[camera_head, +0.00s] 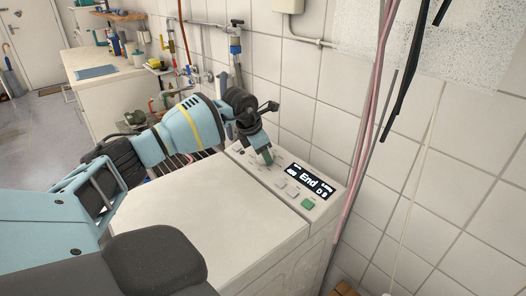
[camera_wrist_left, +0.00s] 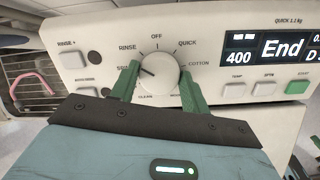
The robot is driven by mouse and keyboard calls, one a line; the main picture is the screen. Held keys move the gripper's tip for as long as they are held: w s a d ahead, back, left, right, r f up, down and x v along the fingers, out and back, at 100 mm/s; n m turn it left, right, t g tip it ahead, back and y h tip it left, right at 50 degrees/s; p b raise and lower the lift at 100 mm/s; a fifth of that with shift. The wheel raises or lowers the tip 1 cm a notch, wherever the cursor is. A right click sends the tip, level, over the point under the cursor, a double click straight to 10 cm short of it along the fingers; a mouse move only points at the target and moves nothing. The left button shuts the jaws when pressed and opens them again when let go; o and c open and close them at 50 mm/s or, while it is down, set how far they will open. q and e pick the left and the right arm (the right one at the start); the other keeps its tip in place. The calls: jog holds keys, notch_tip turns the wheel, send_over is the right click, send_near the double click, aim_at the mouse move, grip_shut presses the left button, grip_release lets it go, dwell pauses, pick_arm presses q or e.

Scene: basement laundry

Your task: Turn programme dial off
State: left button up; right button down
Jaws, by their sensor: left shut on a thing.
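The programme dial (camera_wrist_left: 160,72) is a round white knob on the washing machine's panel, seen in the left wrist view. Its dark mark points left, toward the SPIN and RINSE labels, not up at OFF. My left gripper (camera_wrist_left: 161,77) has one green finger on each side of the dial and is shut on it. In the head view the left gripper (camera_head: 265,155) reaches down onto the panel and hides the dial. The display (camera_head: 309,181) reads "End" and 400.
The white machine top (camera_head: 205,205) is bare in front of the panel. A green start button (camera_head: 308,204) and pale buttons lie right of the dial. Tiled wall is close behind, with hanging pink and black hoses (camera_head: 372,130). Pipes and taps stand behind my left arm.

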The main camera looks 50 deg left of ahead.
pick_arm(q)
jog(key=m, duration=0.5)
jog(key=shift+a+m+h, duration=0.1)
jog(key=shift+m+h, duration=0.2)
jog(key=m, duration=0.5)
jog(key=shift+g+b, duration=0.3)
jog(key=shift+b, duration=0.05)
jog(key=shift+m, duration=0.3)
jog(key=o, duration=1)
jog(key=v, duration=0.7)
jog(key=shift+s+a+r, duration=0.15)
jog(key=shift+r, duration=0.2)
